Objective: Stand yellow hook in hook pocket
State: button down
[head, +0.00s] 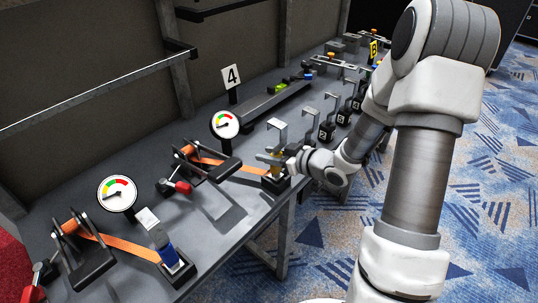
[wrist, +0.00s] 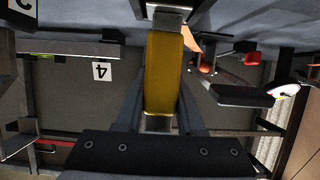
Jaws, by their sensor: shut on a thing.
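The yellow hook (wrist: 164,75) has a yellow middle and bare metal at both ends. It fills the space between my fingers in the wrist view. In the head view its bent metal top (head: 277,126) points up, and the hook looks about upright. My gripper (head: 271,160) reaches in from the right and is shut on the yellow part; it also shows in the wrist view (wrist: 160,112). The dark hook pocket (head: 275,184) is directly below, at the bench's front edge. I cannot tell whether the hook's lower end is inside it.
An orange strap (head: 215,160) runs from a ratchet (head: 196,160) towards the pocket. A blue hook (head: 161,243) stands in another pocket at front left. Round gauges (head: 225,125) stand behind. Several numbered dark blocks with metal hooks (head: 327,129) line the edge to the right.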

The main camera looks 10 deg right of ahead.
jog(key=shift+f, duration=0.2)
jog(key=c, duration=0.5)
grip_release()
jog(key=shift+r, duration=0.1)
jog(key=shift+r, duration=0.25)
jog(key=p+v, duration=0.2)
jog(key=v, duration=1)
jog(key=shift+f+p, duration=0.25)
jog(key=shift+p, duration=0.15)
